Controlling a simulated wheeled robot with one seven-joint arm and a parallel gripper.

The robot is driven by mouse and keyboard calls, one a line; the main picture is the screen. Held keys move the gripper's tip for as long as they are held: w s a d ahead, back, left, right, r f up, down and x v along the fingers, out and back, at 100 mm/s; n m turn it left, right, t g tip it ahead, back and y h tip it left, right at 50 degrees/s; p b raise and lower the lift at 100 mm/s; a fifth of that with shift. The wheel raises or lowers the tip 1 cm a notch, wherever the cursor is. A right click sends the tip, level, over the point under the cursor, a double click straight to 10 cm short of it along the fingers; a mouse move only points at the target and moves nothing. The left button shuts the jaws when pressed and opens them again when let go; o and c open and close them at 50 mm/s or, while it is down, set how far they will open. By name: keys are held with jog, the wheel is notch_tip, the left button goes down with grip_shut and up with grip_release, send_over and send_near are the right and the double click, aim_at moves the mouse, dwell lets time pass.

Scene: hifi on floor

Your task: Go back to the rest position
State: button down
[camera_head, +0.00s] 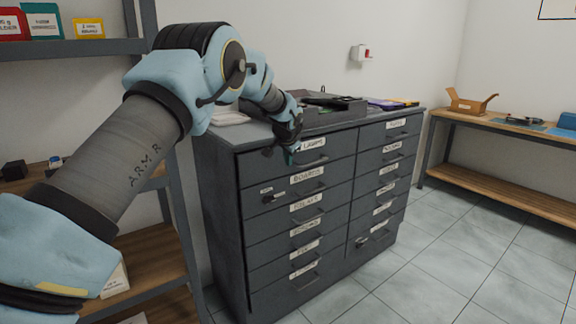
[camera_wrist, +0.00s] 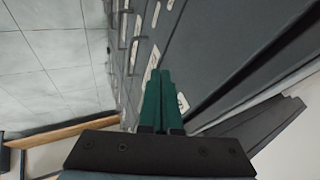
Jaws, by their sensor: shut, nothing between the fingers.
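My gripper (camera_head: 290,154) is in front of the top left drawer of a dark grey drawer cabinet (camera_head: 227,200), close to the drawer's label and handle. In the wrist view my gripper (camera_wrist: 159,72) shows two green fingers shut together with nothing between them. The cabinet's drawer fronts (camera_wrist: 200,40) lie just beyond the fingertips. I cannot tell whether the fingers touch the cabinet. My arm reaches in from the left, bent high in front of the shelf and cabinet.
A dark tray (camera_head: 340,112) and flat items stand on the cabinet top. A shelf rack (camera_head: 80,48) with small boxes is at the left. A wooden bench (camera_head: 510,187) with an open cardboard box (camera_head: 470,104) stands at the right. The tiled floor (camera_head: 440,260) in front is clear.

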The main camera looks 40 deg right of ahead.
jog(key=b+v, duration=0.1)
jog(key=v, duration=0.7)
jog(key=shift+s+b, duration=0.3)
jog(key=shift+b, duration=0.1)
jog(key=w+a+f+n+g+y+p, duration=0.1)
jog(key=w+a+n+y, duration=0.2)
jog(key=a, duration=1.4)
jog(key=w+a+f+n+p, duration=0.1)
jog(key=w+a+n, duration=0.25)
jog(key=a, duration=1.25)
jog(key=s+a+f+n+g+y, duration=0.1)
jog(key=s+a+n, duration=0.3)
jog(key=s+a, duration=0.5)
jog(key=s+a+f+n+g+p, duration=0.1)
jog(key=s+a+n, duration=0.4)
jog(key=a, duration=1.3)
jog(key=s+f, duration=0.1)
jog(key=s, duration=0.3)
jog(key=shift+s+f+g+y, duration=0.2)
jog(key=shift+s+g+y, duration=0.2)
jog(key=c, duration=1.6)
grip_release()
jog(key=shift+a+n, duration=0.1)
jog(key=shift+n, duration=0.15)
